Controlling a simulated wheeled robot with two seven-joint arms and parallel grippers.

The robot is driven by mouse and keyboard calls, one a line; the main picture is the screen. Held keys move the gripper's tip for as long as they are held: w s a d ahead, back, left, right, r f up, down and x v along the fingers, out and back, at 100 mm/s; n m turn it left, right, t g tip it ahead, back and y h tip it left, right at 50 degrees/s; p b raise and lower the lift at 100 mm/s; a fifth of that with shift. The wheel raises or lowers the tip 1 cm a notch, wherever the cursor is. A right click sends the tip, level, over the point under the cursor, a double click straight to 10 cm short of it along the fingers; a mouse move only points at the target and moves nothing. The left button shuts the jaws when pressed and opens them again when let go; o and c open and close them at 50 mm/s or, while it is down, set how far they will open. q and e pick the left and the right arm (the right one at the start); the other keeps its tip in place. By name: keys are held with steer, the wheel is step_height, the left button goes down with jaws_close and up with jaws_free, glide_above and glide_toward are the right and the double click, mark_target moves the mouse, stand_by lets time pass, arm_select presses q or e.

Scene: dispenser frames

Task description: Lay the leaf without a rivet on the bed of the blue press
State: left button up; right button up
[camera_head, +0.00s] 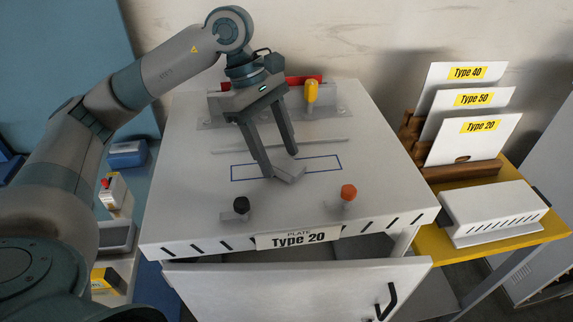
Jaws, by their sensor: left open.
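My left gripper (279,165) is open, with its fingers pointing down over the white bench top (190,190). A small light grey angled piece (290,174) lies at the fingertips, within a blue-outlined rectangle (325,157). I cannot tell whether it is a leaf, whether it has a rivet, or whether a finger touches it. No press with a blue body is clearly recognisable. At the back of the bench is a grey fixture (345,100) with a red bar (304,80) and a yellow handle (311,92). My right gripper is not in view.
At right, a yellow table (520,236) holds a wooden rack (462,172) with labelled plates and a slotted white box (495,212).

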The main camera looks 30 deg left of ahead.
mark_target(278, 159)
arm_select(q)
steer(key=c, duration=1.3)
steer(key=shift+r, duration=0.1)
steer(key=shift+r+b, duration=0.65)
steer(key=shift+r, duration=0.15)
step_height(278, 159, up, 2)
steer(key=shift+w+r+b, duration=0.1)
steer(key=shift+b, duration=0.6)
steer(key=s+d+r+b, duration=0.4)
steer(key=d+r, duration=0.3)
steer(key=d, duration=0.3)
steer(key=shift+s+d, duration=0.2)
steer(key=shift+s, duration=0.55)
